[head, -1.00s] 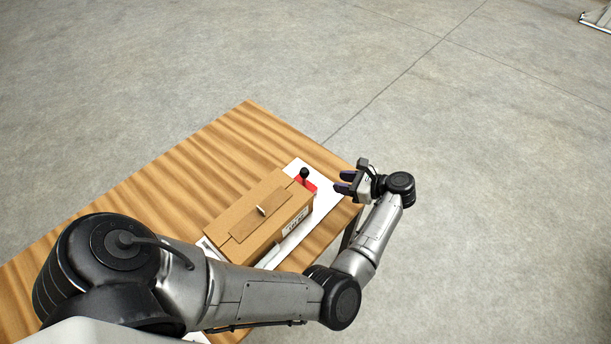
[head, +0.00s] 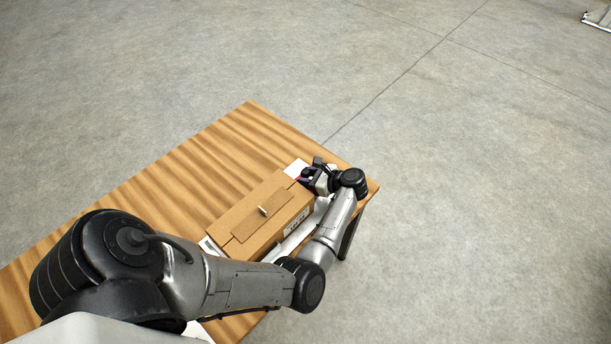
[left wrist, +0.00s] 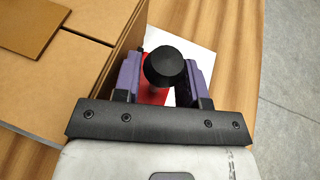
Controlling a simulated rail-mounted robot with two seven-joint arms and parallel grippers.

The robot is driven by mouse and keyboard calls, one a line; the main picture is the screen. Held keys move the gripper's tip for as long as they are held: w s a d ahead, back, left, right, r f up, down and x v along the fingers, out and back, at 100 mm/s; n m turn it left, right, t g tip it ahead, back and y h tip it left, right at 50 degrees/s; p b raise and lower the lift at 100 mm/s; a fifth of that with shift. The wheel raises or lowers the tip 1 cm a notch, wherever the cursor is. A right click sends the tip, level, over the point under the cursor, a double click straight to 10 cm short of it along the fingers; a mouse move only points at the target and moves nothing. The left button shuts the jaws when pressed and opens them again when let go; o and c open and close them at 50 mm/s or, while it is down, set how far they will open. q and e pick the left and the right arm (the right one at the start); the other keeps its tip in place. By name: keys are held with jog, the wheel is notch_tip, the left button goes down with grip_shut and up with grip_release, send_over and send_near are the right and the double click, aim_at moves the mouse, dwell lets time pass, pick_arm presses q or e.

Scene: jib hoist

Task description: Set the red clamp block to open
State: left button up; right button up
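The red clamp block shows in the left wrist view (left wrist: 154,95) beneath a black ball knob (left wrist: 165,67); the knob stands up from it on a lever. In the head view only a sliver of the block (head: 301,179) shows beside my gripper. My left gripper (head: 307,175) is over the block at the box's far right end. In the left wrist view its purple fingers (left wrist: 164,78) stand apart, one on each side of the knob. White shows between the lever and the right finger, so it does not look squeezed. My right gripper is not in view.
A cardboard box (head: 242,215) with a brown flap sits on a white sheet right beside the block, close to my left finger. The wooden table (head: 180,180) is clear behind the box. Its right edge (head: 374,188) is near my wrist, with open floor beyond.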

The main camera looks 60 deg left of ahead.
pick_arm(q)
jog(key=shift+s+a+f, duration=0.15)
jog(key=shift+a, duration=0.1)
grip_shut()
dwell(0.3)
